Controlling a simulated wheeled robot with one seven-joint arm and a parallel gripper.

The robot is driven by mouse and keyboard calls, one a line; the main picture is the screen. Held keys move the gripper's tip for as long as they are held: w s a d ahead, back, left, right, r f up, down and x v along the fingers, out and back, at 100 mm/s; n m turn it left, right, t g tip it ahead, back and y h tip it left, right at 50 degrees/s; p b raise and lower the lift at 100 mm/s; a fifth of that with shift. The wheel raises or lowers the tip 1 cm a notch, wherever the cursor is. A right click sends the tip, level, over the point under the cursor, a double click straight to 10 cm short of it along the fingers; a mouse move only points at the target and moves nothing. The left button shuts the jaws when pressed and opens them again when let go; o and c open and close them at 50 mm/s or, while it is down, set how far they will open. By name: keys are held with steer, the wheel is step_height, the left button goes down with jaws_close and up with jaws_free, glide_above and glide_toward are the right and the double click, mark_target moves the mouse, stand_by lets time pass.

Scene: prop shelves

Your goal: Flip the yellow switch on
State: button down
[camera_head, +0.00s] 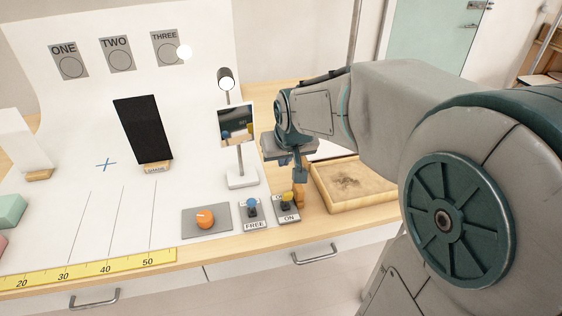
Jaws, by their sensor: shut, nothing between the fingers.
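The yellow switch (287,197) is a small yellow-tipped lever on a grey plate whose front label reads ON. It stands near the front edge of the table, right of a blue-tipped switch (252,204) on a plate labelled FREE. Which way the yellow lever leans is too small to tell.
An orange button (205,217) on a grey plate sits left of the switches. A shallow wooden tray (347,204) lies close right of my gripper. A mirror on a white stand (242,179) rises behind. A black panel (141,128) and a yellow ruler (95,268) are further left.

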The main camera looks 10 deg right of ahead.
steer(key=shift+v, duration=0.9)
steer(key=shift+s+f, duration=0.1)
steer(key=shift+s, duration=0.1)
steer(key=s+r+g+p, duration=0.2)
steer(key=s+p, duration=0.3)
steer(key=s, duration=1.1)
steer(key=shift+s+d+r+g+p, duration=0.2)
steer(key=shift+g+p, duration=0.1)
steer(key=shift+p, duration=0.1)
